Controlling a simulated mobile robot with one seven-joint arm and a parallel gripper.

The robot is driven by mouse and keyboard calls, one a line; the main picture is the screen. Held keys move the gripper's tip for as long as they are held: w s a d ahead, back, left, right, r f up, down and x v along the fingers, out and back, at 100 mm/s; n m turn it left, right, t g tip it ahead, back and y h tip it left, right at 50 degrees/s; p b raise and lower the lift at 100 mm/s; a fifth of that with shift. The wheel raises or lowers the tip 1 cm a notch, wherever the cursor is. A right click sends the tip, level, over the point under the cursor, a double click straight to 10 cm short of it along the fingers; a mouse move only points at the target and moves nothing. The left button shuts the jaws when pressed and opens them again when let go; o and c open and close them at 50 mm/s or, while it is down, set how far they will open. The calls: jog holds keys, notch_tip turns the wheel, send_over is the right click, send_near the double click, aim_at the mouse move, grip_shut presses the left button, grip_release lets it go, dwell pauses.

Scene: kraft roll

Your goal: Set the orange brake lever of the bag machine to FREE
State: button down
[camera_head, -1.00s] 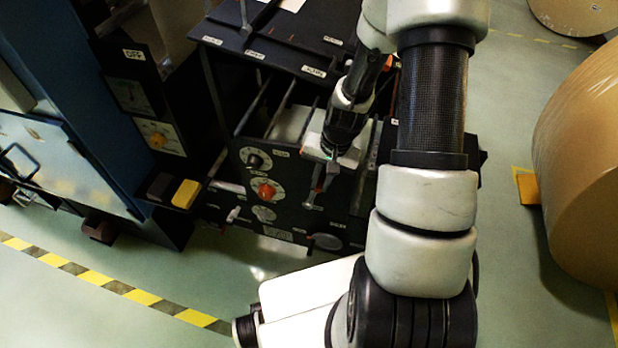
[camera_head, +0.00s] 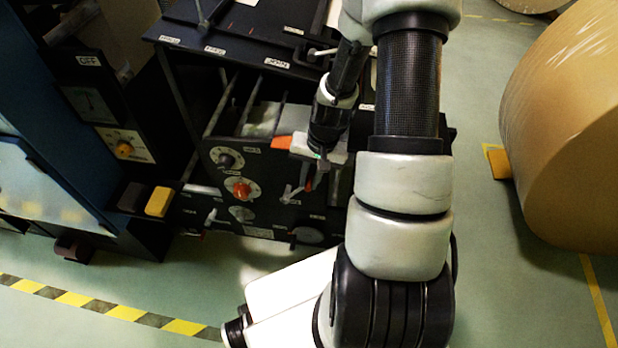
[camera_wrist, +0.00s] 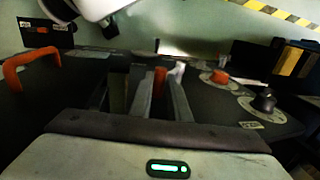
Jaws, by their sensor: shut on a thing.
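The bag machine's dark front panel (camera_head: 262,213) shows in the head view, below and left of my gripper. My gripper (camera_head: 308,170) reaches down to the panel's upper right part. In the wrist view my gripper (camera_wrist: 158,95) is shut on an upright orange piece, the brake lever (camera_wrist: 159,77), which sits between the two grey fingers. A bit of the orange lever (camera_head: 308,181) also shows under my gripper in the head view. My gripper and arm hide most of the lever, and I cannot read its position marks.
An orange rotary knob (camera_head: 241,189) and a black knob (camera_head: 226,159) sit left of the lever. An orange handle (camera_wrist: 30,65) is at left in the wrist view. A large kraft roll (camera_head: 565,130) stands at right. Striped floor tape (camera_head: 100,307) runs at lower left.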

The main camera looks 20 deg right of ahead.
jog(key=c, duration=1.7)
grip_release()
jog(key=shift+f, duration=0.1)
jog(key=shift+w+a+r, duration=0.15)
jog(key=shift+a+r, duration=0.1)
jog(key=shift+r, duration=0.05)
jog(key=shift+w+a+g+h+p, duration=1.75)
jog(key=shift+w+a, duration=2.25)
jog(key=shift+a, duration=1.95)
jog(key=shift+n+t+y, duration=0.25)
jog(key=shift+n+t, duration=0.15)
jog(key=shift+t, duration=0.45)
jog(key=r+p, duration=0.1)
jog(key=r, duration=0.7)
jog(key=a+r+p, duration=0.1)
jog(key=r, duration=0.7)
jog(key=a+r+p, duration=0.1)
jog(key=r+p, duration=0.1)
jog(key=r, duration=0.6)
jog(key=shift+w+a+r, duration=0.1)
jog(key=shift+w+r, duration=0.05)
jog(key=shift+r, duration=0.25)
